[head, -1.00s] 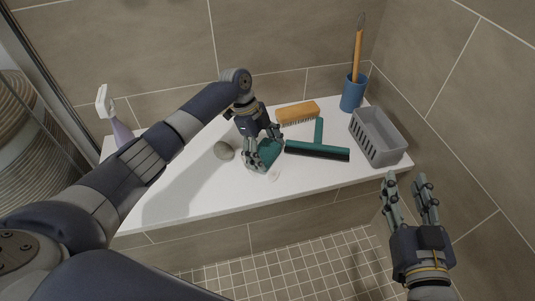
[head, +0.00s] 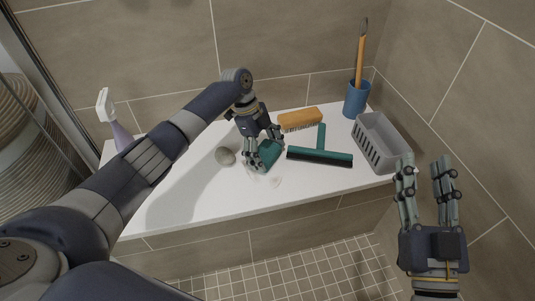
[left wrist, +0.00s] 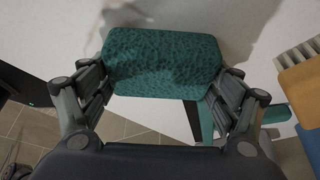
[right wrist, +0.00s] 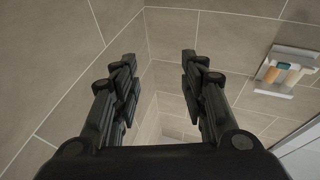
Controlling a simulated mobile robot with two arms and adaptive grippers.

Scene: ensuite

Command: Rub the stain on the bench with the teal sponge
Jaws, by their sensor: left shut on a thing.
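The teal sponge (head: 268,155) is held between the fingers of my left gripper (head: 262,150), low over the white bench (head: 180,196). It fills the upper middle of the left wrist view (left wrist: 162,60); I cannot tell whether it touches the bench. My right gripper (head: 424,165) is open and empty, in front of the bench's right end.
A teal squeegee (head: 320,156) and an orange brush (head: 300,117) lie right of the sponge. A grey basket (head: 378,142) and blue cup (head: 356,100) stand at the right end. The bench's front left is clear.

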